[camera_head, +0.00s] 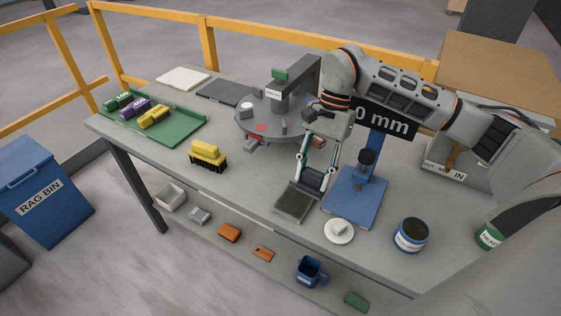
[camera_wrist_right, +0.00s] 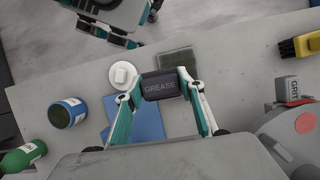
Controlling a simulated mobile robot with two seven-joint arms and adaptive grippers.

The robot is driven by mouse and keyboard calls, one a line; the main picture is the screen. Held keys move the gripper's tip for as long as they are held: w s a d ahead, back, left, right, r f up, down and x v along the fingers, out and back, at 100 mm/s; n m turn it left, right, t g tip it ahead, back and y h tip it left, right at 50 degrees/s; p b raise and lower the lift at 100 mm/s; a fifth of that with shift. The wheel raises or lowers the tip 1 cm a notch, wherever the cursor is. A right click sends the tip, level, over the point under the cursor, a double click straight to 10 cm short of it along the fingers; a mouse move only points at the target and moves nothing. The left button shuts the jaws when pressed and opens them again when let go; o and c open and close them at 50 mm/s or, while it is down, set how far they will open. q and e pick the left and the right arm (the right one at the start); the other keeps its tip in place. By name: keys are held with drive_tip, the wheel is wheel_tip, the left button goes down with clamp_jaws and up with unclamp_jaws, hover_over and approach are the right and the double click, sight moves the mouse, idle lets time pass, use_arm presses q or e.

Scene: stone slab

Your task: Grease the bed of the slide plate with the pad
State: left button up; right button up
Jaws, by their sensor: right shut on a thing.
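My right gripper (camera_head: 313,180) is shut on a dark pad marked GREASE (camera_wrist_right: 159,86). In the wrist view the pad sits squarely between the fingertips (camera_wrist_right: 158,90). A dark flat plate (camera_head: 294,205), perhaps the slide plate, lies at the bench's front edge. It also shows in the wrist view (camera_wrist_right: 178,59), just beyond the pad. The pad overlaps its near edge in that picture; I cannot tell whether they touch. Part of what looks like my left gripper (camera_wrist_right: 112,22) shows at the top of the wrist view; its jaws are unclear. It is outside the head view.
A blue base (camera_head: 352,193) with a black-topped post stands right of the plate. A yellow brush (camera_head: 208,156) and green tray (camera_head: 181,133) are left. A round turntable (camera_head: 258,118) stands behind.

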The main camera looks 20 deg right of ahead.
drive_tip(key=shift+r, duration=0.9)
